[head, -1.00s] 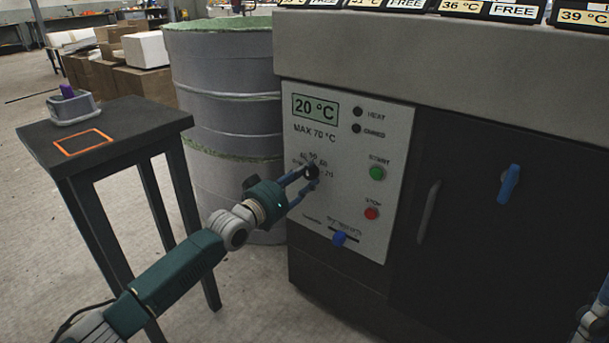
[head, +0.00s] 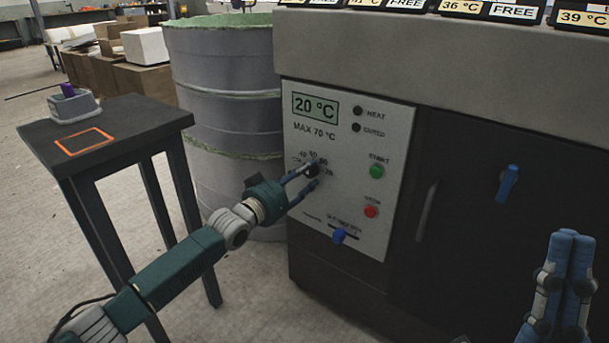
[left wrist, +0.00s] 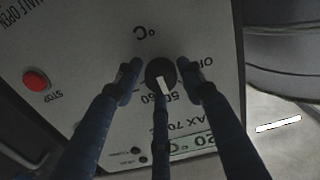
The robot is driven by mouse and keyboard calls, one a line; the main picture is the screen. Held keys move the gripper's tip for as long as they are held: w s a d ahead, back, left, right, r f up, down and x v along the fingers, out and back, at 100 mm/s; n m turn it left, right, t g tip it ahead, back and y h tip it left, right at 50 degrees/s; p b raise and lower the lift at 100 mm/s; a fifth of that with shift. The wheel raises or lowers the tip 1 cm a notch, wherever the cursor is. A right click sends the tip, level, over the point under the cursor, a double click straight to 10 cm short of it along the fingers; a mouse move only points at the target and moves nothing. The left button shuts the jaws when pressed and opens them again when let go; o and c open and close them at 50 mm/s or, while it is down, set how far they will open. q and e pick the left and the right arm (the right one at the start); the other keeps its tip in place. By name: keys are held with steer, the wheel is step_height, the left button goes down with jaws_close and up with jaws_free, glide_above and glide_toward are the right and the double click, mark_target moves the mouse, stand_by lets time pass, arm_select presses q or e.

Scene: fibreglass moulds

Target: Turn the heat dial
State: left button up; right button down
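The heat dial (head: 312,171) is a dark round knob on the white control panel (head: 350,110), below the "MAX 70 °C" print. The display (head: 315,107) reads 20 °C. In the left wrist view the dial (left wrist: 160,74) has a white pointer aimed roughly at the 50 mark. My left gripper (head: 316,174) is at the panel with its fingers spread on either side of the dial. In the left wrist view the fingers (left wrist: 158,76) stand open, with a narrow gap beside the knob. My right gripper (head: 572,245) is raised at the lower right, empty, its fingers together.
A blue handle (head: 507,183) is on the dark cabinet front. A grey drum (head: 225,100) and a dark stool (head: 105,130) stand to the left.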

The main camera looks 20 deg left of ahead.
arm_select(q)
steer(key=shift+o, duration=0.4)
steer(key=shift+s, duration=0.1)
steer(key=v, duration=1.1)
steer(key=shift+s+a, duration=0.15)
steer(key=shift+s, duration=0.25)
